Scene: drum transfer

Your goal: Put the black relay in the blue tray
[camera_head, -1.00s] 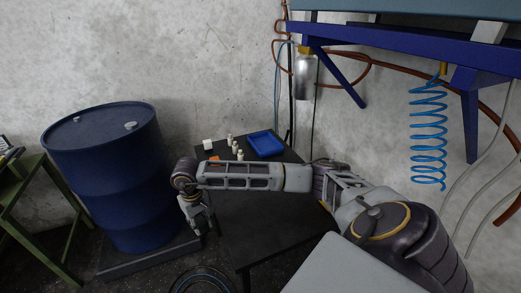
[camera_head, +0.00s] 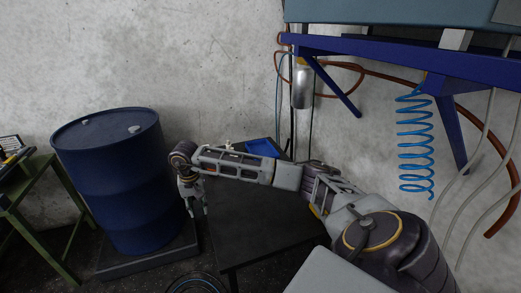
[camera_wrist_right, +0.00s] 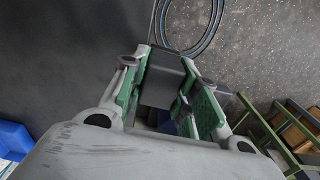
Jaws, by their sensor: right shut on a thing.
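The black relay (camera_wrist_right: 165,82) is a dark box between the green-padded fingers of my right gripper (camera_wrist_right: 172,88) in the wrist view. The gripper is shut on it. In the head view my right gripper (camera_head: 193,200) hangs down at the left edge of the dark table, beside the blue drum; the relay is too small to make out there. The blue tray (camera_head: 264,147) is at the back of the table, behind my right forearm, which hides part of it. A blue piece that looks like the tray shows at the lower left of the wrist view (camera_wrist_right: 14,137). My left gripper is out of view.
The dark table (camera_head: 258,215) has a clear front half. A small white object (camera_head: 228,144) shows just above my forearm. The blue drum (camera_head: 120,180) stands left of the table on a low platform. A green bench (camera_head: 25,195) is at far left. A blue coil hose (camera_head: 415,150) hangs at right.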

